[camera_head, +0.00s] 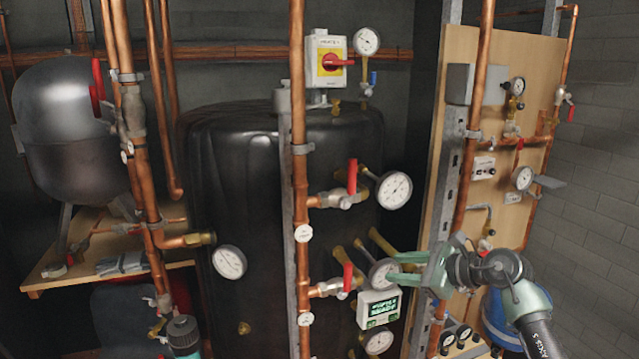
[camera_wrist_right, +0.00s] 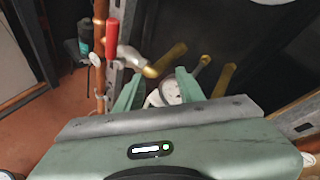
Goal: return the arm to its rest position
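My right gripper (camera_head: 394,270) comes in from the lower right in the head view. Nothing is clearly held, and I cannot tell whether a finger touches the gauge.
A vertical copper pipe (camera_head: 299,130) and red-handled valves (camera_head: 348,278) stand left of the right gripper. A green display box (camera_head: 379,309) is just below it. A wooden panel (camera_head: 520,75) with pipes and gauges stands behind my right arm. Brass stubs (camera_wrist_right: 168,58) lie beyond the fingers.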

